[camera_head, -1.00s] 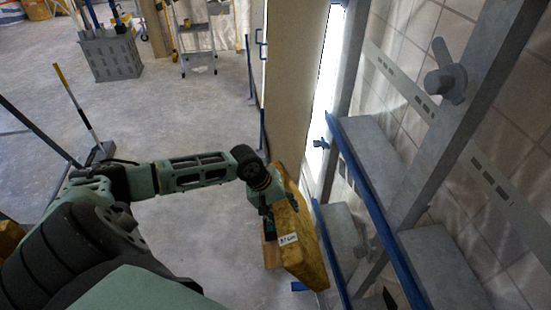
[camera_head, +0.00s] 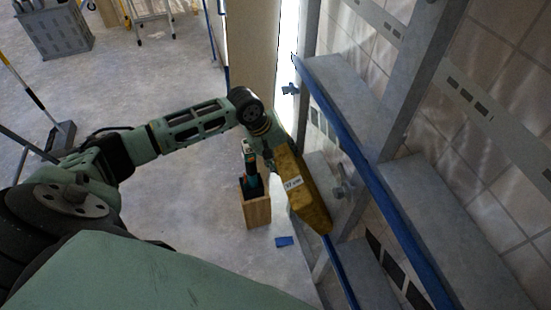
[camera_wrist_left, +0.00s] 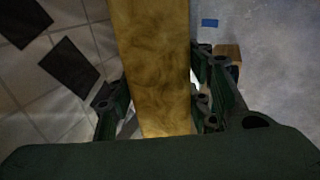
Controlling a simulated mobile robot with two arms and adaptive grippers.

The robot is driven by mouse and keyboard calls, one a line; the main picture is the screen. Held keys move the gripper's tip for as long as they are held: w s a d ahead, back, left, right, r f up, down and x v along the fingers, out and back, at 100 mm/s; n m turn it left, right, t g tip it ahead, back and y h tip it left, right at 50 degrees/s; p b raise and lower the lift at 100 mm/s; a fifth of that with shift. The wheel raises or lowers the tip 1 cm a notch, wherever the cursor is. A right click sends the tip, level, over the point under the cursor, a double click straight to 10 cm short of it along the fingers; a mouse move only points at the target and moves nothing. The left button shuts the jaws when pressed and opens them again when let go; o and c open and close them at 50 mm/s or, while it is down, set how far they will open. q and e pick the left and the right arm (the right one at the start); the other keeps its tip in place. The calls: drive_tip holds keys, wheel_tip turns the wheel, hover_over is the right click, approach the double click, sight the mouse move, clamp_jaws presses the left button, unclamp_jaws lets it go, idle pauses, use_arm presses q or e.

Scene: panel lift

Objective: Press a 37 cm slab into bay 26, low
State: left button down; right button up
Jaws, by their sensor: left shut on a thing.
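The yellow-brown slab (camera_head: 306,203) carries a white label that appears to read 37 cm. My left gripper (camera_head: 272,155) is shut on its near upper end. The slab is tilted, its far end pointing down and right beside the blue-edged frame of the wall bays (camera_head: 345,150). In the left wrist view the slab (camera_wrist_left: 155,60) stands between the two dark green fingers (camera_wrist_left: 162,100). I cannot tell whether the slab touches the frame, and no number for bay 26 is readable. My right gripper is not in view.
A wooden box (camera_head: 256,208) with tools stands on the floor left of the slab. A blue piece (camera_head: 284,241) lies on the floor near it. A tall beige panel (camera_head: 252,45) stands behind the gripper. Open floor lies to the left.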

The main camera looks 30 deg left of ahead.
use_arm(q)
drive_tip(key=shift+w+d+f, duration=0.15)
drive_tip(key=shift+w+d, duration=0.2)
drive_tip(key=shift+w+d+r, duration=0.2)
drive_tip(key=shift+w+r, duration=0.05)
drive_tip(key=shift+r, duration=0.05)
drive_tip(key=shift+w+d+r+p, duration=0.1)
drive_tip(key=shift+w+d+p, duration=0.35)
drive_tip(key=shift+w+d, duration=0.3)
drive_tip(key=shift+w+d+r, duration=0.1)
drive_tip(key=shift+w+d, duration=0.3)
drive_tip(key=shift+w, duration=0.15)
drive_tip(key=shift+w+d, duration=0.2)
drive_tip(key=shift+w, duration=0.05)
drive_tip(key=shift+r, duration=0.1)
drive_tip(key=shift+f, duration=0.25)
drive_tip(key=c, duration=0.8)
unclamp_jaws()
drive_tip(key=shift+f, duration=0.15)
drive_tip(key=shift+s, duration=0.1)
